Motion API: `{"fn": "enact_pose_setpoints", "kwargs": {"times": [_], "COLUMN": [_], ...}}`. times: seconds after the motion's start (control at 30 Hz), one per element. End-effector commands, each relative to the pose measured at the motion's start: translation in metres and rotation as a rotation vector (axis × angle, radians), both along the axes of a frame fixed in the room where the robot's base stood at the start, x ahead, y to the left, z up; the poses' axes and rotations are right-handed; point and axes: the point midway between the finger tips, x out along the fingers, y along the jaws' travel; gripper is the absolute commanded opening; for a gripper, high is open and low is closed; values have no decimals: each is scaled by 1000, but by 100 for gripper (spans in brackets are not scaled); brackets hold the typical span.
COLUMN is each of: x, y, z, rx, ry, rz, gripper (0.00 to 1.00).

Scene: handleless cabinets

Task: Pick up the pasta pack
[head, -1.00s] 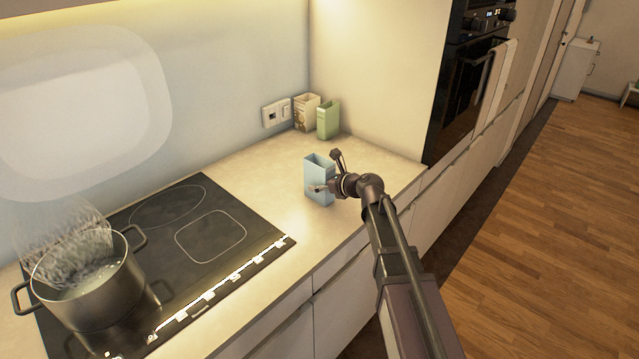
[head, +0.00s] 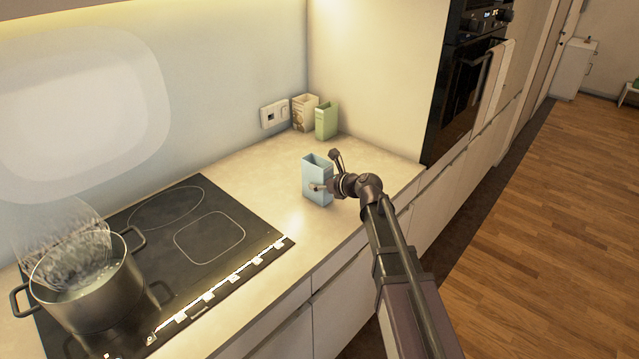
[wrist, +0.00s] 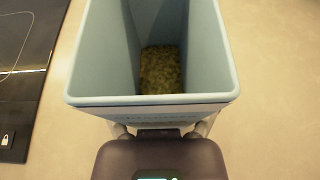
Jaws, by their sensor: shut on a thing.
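The pasta pack is a light blue, open-topped box (head: 316,182) on the counter, to the right of the cooktop. It is upright. In the wrist view the blue box (wrist: 152,98) fills the upper middle, and greenish-brown contents show at its bottom. My gripper (head: 322,188) comes from the right and is shut on the box. In the wrist view its fingers (wrist: 160,130) reach the near side of the box, and their tips are hidden beneath its rim. I cannot tell whether the box's base is lifted off the counter.
A steaming pot (head: 88,285) stands on the black cooktop (head: 190,240) at the left. A green box (head: 327,121) and a cream box (head: 304,112) stand at the back by a wall socket (head: 274,114). An oven (head: 470,85) is at the right. The counter (head: 255,165) around the pack is clear.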

Motion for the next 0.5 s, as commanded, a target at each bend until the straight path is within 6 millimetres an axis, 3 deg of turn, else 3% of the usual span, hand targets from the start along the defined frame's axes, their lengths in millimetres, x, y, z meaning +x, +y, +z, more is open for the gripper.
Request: {"fn": "enact_pose_setpoints", "kwargs": {"times": [0.47,0.5], "x": [0,-8], "y": [0,0], "z": [37,37], "rx": [0,0], "ry": [0,0], "rz": [0,1], "gripper": [27,27]}}
